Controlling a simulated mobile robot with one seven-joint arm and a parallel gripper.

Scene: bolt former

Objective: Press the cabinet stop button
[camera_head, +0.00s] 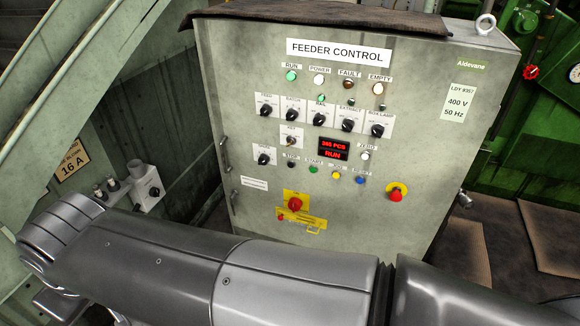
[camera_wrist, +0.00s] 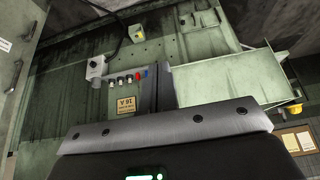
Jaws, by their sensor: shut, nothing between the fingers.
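The feeder control cabinet (camera_head: 375,85) stands upright in the middle of the head view. Its small dark button (camera_head: 291,165) under the STOP label sits at the left of the lower button row, beside a green START button (camera_head: 313,169). My gripper (camera_wrist: 165,66) is shut and empty in the wrist view, in front of a green machine wall. The wrist view does not show the STOP button. In the head view my arm crosses the foreground below the panel, and my fingertips cannot be made out.
The panel also has a red mushroom button (camera_head: 396,194) on yellow, a red rotary switch (camera_head: 295,203), and yellow and blue buttons. A grey switch box (camera_head: 147,187) is at left.

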